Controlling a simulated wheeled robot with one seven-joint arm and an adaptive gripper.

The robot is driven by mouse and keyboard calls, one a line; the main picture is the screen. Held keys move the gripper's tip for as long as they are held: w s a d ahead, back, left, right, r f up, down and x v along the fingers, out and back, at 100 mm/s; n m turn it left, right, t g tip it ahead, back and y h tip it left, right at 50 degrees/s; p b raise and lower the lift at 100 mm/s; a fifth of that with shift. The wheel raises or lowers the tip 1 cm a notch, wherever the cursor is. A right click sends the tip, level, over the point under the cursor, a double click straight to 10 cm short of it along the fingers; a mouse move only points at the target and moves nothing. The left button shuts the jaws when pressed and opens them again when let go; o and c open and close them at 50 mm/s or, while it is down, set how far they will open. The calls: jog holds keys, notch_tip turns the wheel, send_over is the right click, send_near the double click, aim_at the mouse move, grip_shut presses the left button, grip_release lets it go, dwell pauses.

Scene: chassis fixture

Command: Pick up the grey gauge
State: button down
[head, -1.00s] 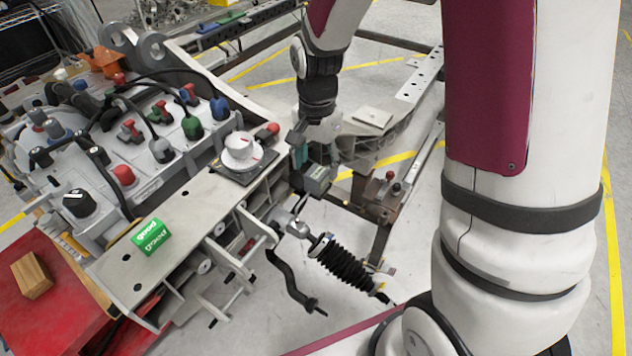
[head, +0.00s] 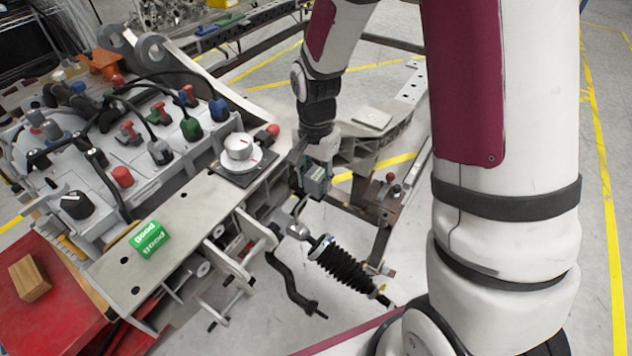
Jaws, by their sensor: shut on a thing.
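The grey gauge (head: 316,183) appears as a small boxy grey block with a greenish face, right of the fixture's edge and left of the dark-red-handled bracket. My gripper (head: 308,170) comes down from above at the end of the arm and is shut on it. The gauge hangs beside the fixture, above the black spring strut. The fingers are small and partly hidden by the wrist, so the exact grasp is unclear.
A white round dial (head: 240,150) sits on a dark square plate on the fixture ledge (head: 190,215). A green box (head: 148,239) lies further along it. The black spring strut (head: 345,265) is below. A wooden block (head: 30,278) lies on a red surface at left.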

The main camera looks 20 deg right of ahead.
jog(key=shift+r, duration=0.9)
notch_tip(320, 180, up, 2)
jog(key=shift+r, duration=0.1)
jog(key=s+a+r+p, duration=0.1)
jog(key=s+a+p, duration=0.1)
jog(key=s, duration=1.1)
jog(key=shift+s+r+p, duration=0.15)
jog(key=shift+r+p, duration=0.05)
jog(key=shift+p, duration=0.65)
jog(key=shift+p, duration=0.4)
jog(key=p, duration=0.3)
jog(key=shift+s+r, duration=0.2)
jog(key=shift+s, duration=0.1)
jog(key=shift+s+f+p, duration=0.2)
jog(key=shift+s+p, duration=0.3)
jog(key=shift+p, duration=1)
jog(key=shift+s+f+p, duration=0.15)
jog(key=shift+s+p, duration=0.35)
jog(key=shift+p, duration=0.95)
